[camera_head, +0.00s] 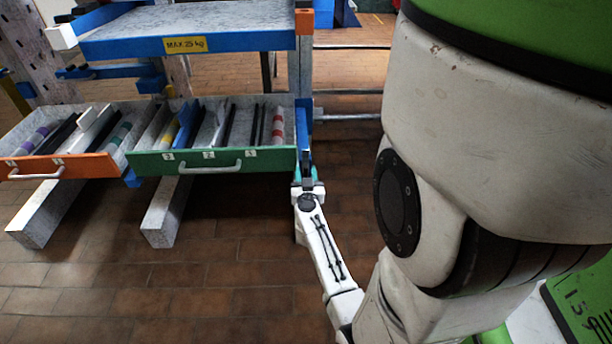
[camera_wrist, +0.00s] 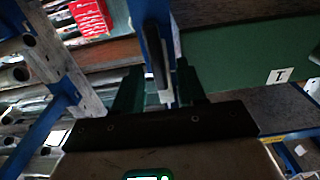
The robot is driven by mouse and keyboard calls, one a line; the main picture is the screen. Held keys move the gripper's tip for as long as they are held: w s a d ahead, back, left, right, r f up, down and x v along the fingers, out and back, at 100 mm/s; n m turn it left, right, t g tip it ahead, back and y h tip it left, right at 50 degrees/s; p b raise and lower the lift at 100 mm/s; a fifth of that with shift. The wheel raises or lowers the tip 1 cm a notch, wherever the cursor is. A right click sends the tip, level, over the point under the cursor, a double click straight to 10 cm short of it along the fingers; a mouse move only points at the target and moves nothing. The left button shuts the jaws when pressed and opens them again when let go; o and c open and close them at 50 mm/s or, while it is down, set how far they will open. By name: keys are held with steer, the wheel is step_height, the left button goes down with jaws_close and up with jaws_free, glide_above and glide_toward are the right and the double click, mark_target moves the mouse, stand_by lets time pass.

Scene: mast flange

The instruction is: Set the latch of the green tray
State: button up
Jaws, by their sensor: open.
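The green tray (camera_head: 262,160) is the right-hand one of two drawn-out trays in the head view, with a pale handle (camera_head: 210,167) on its front. Its green front (camera_wrist: 235,50), with a white label, fills the right of the wrist view. A blue upright piece with a black lever-like part (camera_wrist: 155,62), perhaps the latch, stands beside this front. My gripper (camera_wrist: 158,82) is open, its two dark fingers on either side of the blue piece. I cannot tell whether they touch it. In the head view my gripper (camera_head: 307,180) is at the tray's right front corner, its fingers mostly hidden.
An orange-fronted tray (camera_head: 90,166) stands out on the left. A blue-edged shelf (camera_head: 190,42) marked "MAX 25 kg" is above both trays. Two pale beams (camera_head: 167,213) stick out below. A blue and grey rack post (camera_head: 300,75) rises behind my gripper. The tiled floor (camera_head: 220,270) in front is clear.

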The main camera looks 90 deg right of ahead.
steer(key=shift+d, duration=0.2)
jaws_close()
stand_by(0.3)
